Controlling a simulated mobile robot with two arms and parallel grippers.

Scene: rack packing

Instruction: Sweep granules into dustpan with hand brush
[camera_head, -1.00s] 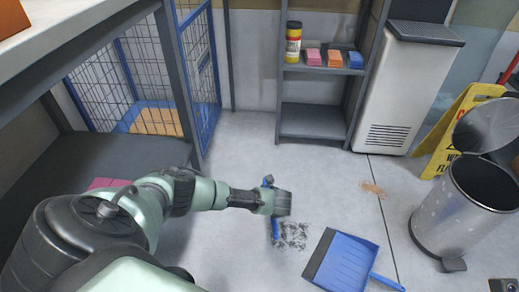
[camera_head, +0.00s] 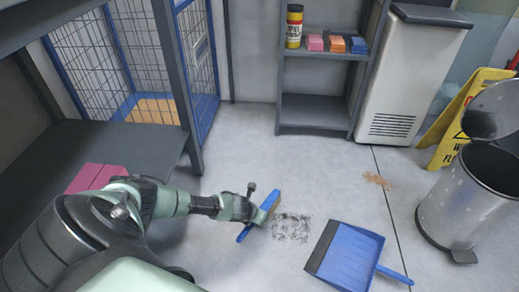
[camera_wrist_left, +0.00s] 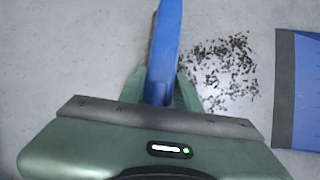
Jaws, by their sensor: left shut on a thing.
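The brush also shows in the left wrist view (camera_wrist_left: 165,45), between the green fingers (camera_wrist_left: 163,90). The dark granules (camera_head: 291,227) lie in a loose patch on the floor just right of the brush; they also show in the left wrist view (camera_wrist_left: 222,70). The blue dustpan (camera_head: 347,256) lies on the floor right of the granules, its dark lip facing them and its handle pointing right. My right gripper is not in view.
A steel pedal bin (camera_head: 462,205) with its lid open stands at the right, near a yellow wet-floor sign (camera_head: 455,125). A grey shelf (camera_head: 315,112) and white cabinet (camera_head: 403,75) stand at the back. A brownish stain (camera_head: 378,180) marks the floor. A dark bench (camera_head: 100,150) is at left.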

